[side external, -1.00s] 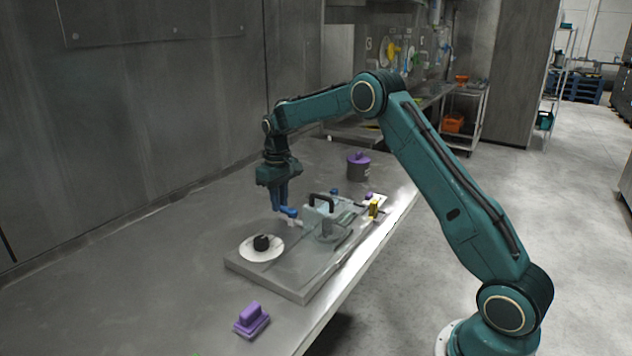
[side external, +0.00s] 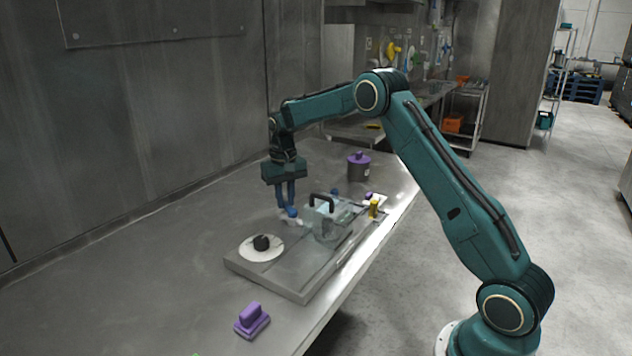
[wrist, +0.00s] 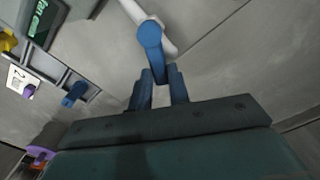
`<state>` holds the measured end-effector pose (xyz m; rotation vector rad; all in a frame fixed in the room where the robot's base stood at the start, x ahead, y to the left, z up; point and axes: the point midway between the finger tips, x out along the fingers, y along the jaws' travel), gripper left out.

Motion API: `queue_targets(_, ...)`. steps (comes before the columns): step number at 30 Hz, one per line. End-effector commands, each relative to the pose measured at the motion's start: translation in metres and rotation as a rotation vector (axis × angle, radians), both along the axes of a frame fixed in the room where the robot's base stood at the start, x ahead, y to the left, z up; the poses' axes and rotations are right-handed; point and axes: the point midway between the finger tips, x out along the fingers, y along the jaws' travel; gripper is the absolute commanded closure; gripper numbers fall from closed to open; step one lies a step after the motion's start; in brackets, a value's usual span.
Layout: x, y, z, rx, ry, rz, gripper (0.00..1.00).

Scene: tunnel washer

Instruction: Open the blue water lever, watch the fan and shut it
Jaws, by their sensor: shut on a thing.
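The blue lever (side external: 292,212) sits on a white pipe (wrist: 165,43) at the far-left side of the grey base plate. In the wrist view, its round blue hub (wrist: 150,36) is at top centre and its handle runs down between my fingers. My gripper (side external: 287,203) points down and is shut on the handle; it also shows in the wrist view (wrist: 158,75). A clear housing (side external: 327,226) with a black handle stands on the plate beside the lever. I cannot make out a fan or whether it turns.
A purple block (side external: 252,320) lies in front. The left bench is clear.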

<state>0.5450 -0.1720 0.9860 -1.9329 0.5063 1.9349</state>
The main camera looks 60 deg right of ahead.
Motion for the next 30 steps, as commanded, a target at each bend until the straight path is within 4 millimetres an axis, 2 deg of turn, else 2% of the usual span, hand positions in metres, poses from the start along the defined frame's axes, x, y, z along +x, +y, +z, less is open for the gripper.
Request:
queue_targets(15,-0.015,-0.017,0.002,-0.001,-0.003,-0.492,1.0)
queue_targets(30,-0.034,-0.024,0.002,-0.001,-0.003,-0.927,1.0)
